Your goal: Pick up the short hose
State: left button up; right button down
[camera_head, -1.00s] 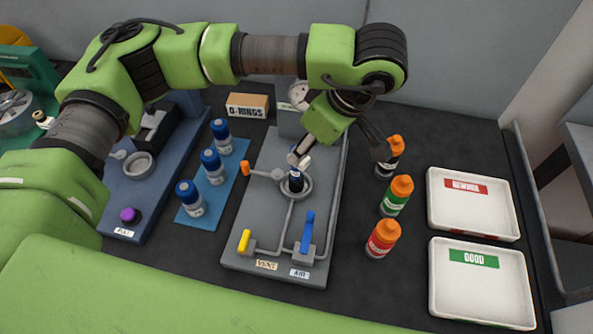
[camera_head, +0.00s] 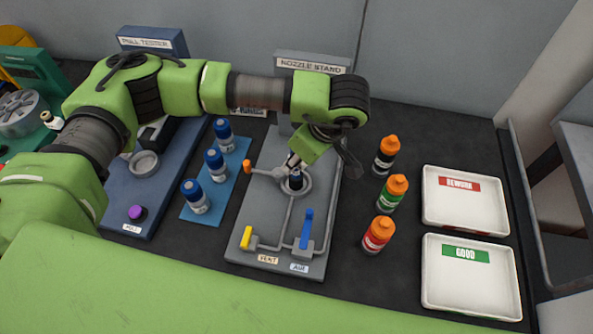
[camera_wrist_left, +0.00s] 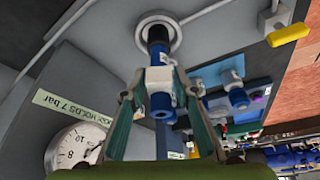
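I cannot make out a short hose in either view. My left gripper (camera_head: 292,163) is over the nozzle stand (camera_head: 262,208), pointing down at the ring. My right gripper is not in view.
Several blue-capped bottles (camera_head: 216,166) stand on a blue mat to the left. Orange-capped bottles (camera_head: 378,235) stand to the right, beside the rework tray (camera_head: 502,232) and the good tray (camera_head: 430,303). A blue lever (camera_head: 306,228) and yellow lever (camera_head: 246,237) are on the stand's front. A gauge (camera_wrist_left: 82,150) is close by.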

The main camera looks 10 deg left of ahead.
pick_arm(q)
grip_shut()
jog(key=shift+r, duration=0.15)
